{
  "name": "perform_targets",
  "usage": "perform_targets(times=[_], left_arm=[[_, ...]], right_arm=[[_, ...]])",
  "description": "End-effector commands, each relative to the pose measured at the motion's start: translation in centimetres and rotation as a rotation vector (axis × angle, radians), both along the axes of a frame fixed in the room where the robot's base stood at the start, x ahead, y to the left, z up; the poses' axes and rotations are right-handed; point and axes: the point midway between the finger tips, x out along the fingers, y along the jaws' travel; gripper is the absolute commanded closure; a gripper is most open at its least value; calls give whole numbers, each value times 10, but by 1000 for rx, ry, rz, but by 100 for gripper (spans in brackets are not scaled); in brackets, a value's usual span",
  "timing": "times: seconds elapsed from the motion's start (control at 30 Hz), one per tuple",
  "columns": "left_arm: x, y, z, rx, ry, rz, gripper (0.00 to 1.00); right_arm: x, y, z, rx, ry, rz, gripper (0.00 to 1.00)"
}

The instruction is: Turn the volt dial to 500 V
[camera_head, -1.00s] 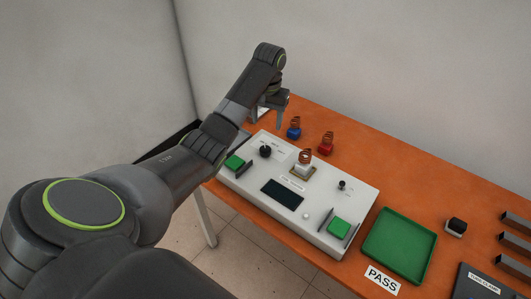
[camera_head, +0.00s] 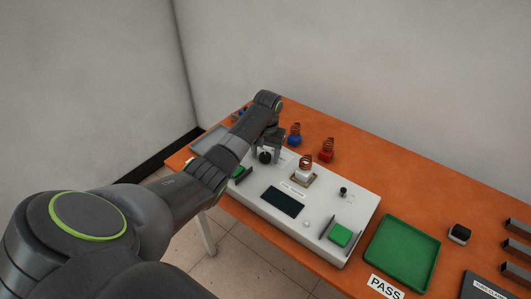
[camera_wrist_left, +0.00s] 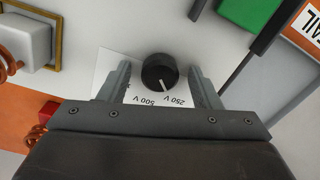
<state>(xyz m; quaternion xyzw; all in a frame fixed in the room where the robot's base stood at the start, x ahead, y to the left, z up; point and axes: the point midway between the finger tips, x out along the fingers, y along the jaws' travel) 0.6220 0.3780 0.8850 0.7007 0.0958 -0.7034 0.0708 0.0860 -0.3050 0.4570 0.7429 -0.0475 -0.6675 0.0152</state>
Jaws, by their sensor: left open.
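The black volt dial (camera_head: 265,158) sits on the left part of the white heater panel. In the left wrist view, the dial (camera_wrist_left: 160,72) has a white pointer line aimed down and slightly right, toward the printed 250 V label (camera_wrist_left: 174,100). The 500 V label (camera_wrist_left: 151,101) is just to the left of it. My left gripper (camera_head: 267,148) is lowered over the dial. In the wrist view, the open fingers (camera_wrist_left: 159,70) stand on either side of the dial, with a gap on both sides. My right gripper is not in view.
A copper coil on a white block (camera_head: 304,174) stands near the panel's middle, with a dark screen (camera_head: 282,201) in front. Blue (camera_head: 294,141) and red (camera_head: 326,156) coil pieces stand behind the panel. A green tray (camera_head: 402,248) lies to the right.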

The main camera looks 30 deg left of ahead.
Motion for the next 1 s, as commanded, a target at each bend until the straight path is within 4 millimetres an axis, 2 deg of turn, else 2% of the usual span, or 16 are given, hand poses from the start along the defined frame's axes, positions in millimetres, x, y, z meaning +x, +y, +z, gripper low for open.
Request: perform_targets(times=[0.03, 0.37, 0.7, 1.0], left_arm=[[0, 0, 0, 0, 0, 0, 42], [0, 0, 0, 0, 0, 0, 86], [0, 0, 3, -1, 3, -48, 87], [0, -1, 5, -2, 3, -249, 87]], right_arm=[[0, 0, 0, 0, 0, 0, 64], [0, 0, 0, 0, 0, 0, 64], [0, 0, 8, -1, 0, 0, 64], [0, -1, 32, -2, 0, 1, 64]])
